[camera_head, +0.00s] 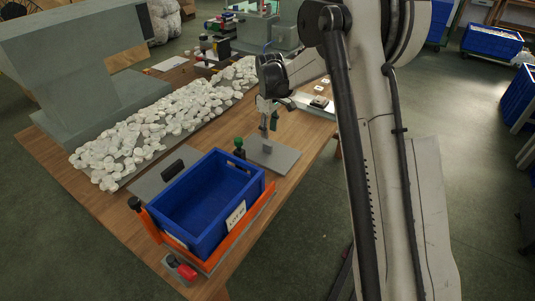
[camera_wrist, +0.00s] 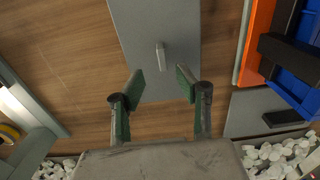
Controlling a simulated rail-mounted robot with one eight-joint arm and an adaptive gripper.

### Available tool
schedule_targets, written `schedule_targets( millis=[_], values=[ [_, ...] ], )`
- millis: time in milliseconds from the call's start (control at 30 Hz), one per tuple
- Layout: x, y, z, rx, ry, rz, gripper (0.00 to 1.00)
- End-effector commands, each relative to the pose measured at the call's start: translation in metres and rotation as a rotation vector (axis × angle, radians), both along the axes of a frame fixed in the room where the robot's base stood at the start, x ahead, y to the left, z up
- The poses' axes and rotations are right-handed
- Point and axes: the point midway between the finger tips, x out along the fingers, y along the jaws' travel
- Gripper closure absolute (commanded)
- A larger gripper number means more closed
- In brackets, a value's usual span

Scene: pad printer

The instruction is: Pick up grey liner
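A flat grey plate with a small upright grey tab, which looks like the grey liner (camera_head: 285,160), lies on the wooden table behind the blue crate. In the wrist view the liner (camera_wrist: 180,22) fills the upper middle, its tab standing near its lower part. My gripper (camera_head: 268,121) is above the liner, apart from it. In the wrist view my gripper (camera_wrist: 161,84) has its two green-padded fingers spread with nothing between them. The tab sits just ahead of the gap, roughly centred.
A blue crate (camera_head: 236,218) stands in an orange frame (camera_head: 243,225) at the near end. A second grey plate (camera_head: 150,183) with a black handle lies left of it. A mass of white pieces (camera_head: 165,125) runs along the table beside a large grey machine (camera_head: 85,65).

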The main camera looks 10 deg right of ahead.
Motion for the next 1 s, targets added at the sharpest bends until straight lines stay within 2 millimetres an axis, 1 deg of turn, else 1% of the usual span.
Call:
schedule_targets(
  millis=[33,133,367,467,733,833,1000],
  values=[
    [0.0,0.0,-0.008,0.0,0.0,0.0,0.67],
    [0.0,0.0,-0.02,0.0,0.0,0.0,0.67],
    [0.0,0.001,-0.029,0.0,0.0,0.0,0.67],
    [0.0,0.002,-0.038,0.0,0.0,0.0,0.67],
    [0.001,0.005,-0.074,0.0,0.0,-0.001,0.67],
    [0.001,0.005,-0.078,0.0,0.0,-0.001,0.67],
    [0.001,0.005,-0.078,0.0,0.0,-0.001,0.67]
  ],
)
